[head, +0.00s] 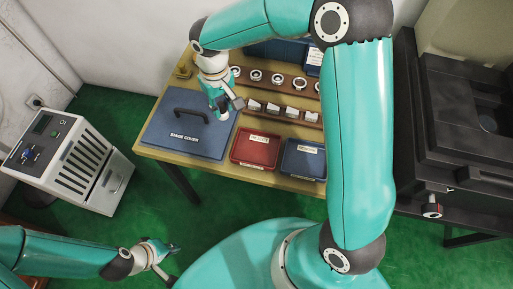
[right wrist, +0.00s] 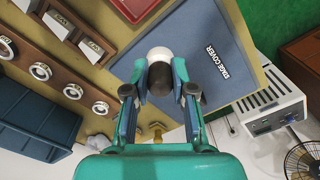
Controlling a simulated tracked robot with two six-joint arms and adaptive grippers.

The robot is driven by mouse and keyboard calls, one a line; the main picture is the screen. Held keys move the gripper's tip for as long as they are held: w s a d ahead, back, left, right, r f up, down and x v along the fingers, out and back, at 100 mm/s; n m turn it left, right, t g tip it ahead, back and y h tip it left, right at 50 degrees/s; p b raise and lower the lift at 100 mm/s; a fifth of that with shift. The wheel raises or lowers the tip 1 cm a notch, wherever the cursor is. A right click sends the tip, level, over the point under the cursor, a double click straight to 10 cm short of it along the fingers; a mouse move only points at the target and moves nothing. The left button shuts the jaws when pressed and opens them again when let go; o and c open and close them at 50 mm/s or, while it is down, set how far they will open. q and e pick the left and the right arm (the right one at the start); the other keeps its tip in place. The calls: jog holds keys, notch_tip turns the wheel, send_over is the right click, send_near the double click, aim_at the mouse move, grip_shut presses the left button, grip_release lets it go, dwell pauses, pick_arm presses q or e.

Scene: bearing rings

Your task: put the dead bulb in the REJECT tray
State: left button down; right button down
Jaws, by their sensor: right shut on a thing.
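My right gripper (head: 226,106) is over the far right part of the blue stage cover. In the right wrist view, its fingers (right wrist: 161,88) are shut on a small bulb-like thing (right wrist: 159,54) with a white rounded end and a dark body. I cannot tell it clearly in the head view. A red tray (head: 236,158) and a dark blue tray (head: 286,170) lie at the table's front edge, right of the cover. Their labels are too small to read. My left gripper (head: 174,264) is open and empty, low over the floor.
The stage cover (head: 160,137) has a black handle. Racks hold rings (head: 256,76) and pale blocks (head: 272,108) behind the trays. A blue bin (right wrist: 35,115) stands at the back. A white machine (head: 75,165) stands left; a dark machine (head: 470,110) stands right.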

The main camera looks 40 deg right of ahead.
jog(key=s+d+r+n+b, duration=0.2)
jog(key=s+r+n+b, duration=0.15)
jog(key=r, duration=0.25)
notch_tip(320, 180, up, 4)
jog(key=n+b, duration=0.2)
jog(key=b, duration=0.1)
send_over(257, 150)
jog(key=shift+n, duration=0.25)
notch_tip(257, 150, down, 19)
jog(key=b, duration=0.2)
jog(key=shift+b, duration=0.4)
jog(key=shift+f, duration=0.1)
jog(key=c, duration=1)
grip_release()
jog(key=shift+o, duration=0.2)
jog(key=shift+r, duration=0.25)
notch_tip(257, 150, up, 12)
jog(key=p, duration=0.2)
